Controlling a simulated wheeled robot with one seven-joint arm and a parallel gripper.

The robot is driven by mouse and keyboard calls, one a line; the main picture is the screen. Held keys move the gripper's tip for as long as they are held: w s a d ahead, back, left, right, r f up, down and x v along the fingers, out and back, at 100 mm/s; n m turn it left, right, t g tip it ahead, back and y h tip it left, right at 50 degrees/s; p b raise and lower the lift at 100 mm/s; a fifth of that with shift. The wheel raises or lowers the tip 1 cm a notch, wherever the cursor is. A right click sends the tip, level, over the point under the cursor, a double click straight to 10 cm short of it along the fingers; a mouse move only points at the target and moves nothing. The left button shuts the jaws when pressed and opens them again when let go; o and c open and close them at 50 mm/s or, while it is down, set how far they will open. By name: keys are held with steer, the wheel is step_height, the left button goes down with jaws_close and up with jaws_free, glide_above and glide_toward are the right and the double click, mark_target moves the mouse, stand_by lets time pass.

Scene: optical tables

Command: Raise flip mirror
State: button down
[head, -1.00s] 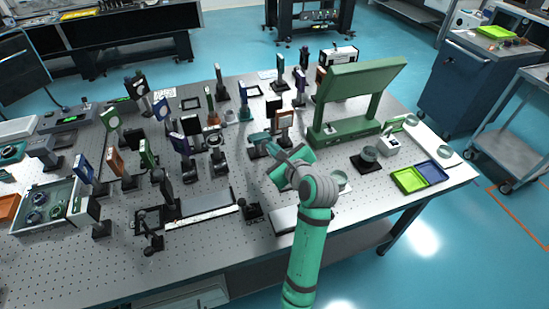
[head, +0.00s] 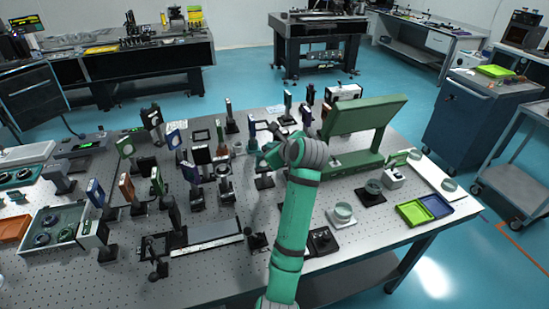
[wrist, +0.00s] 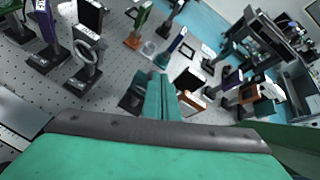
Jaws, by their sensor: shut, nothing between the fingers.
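My gripper (wrist: 160,95) shows in the wrist view with its green fingers together and nothing between them. In the head view my gripper (head: 257,148) is over the middle of the table, left of the green stand. Close to the fingers in the wrist view are a dark mount base (wrist: 133,97) on the left and a tilted dark plate with an orange-brown part (wrist: 192,99) on the right. I cannot tell which mount is the flip mirror, or whether the fingers touch anything. The arm hides part of this area in the head view.
The large green stand (head: 365,112) is just right of my arm. Several upright optic mounts, including a blue-framed one (head: 190,172), crowd the table left of my gripper. A ring mount (wrist: 88,50) is left in the wrist view. Green and blue trays (head: 412,211) lie at the right edge.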

steer(key=w, duration=0.1)
steer(key=w+a, duration=0.1)
steer(key=shift+w+r, duration=0.3)
steer(key=shift+r, duration=0.05)
steer(key=shift+w+a, duration=0.15)
steer(key=shift+w, duration=0.75)
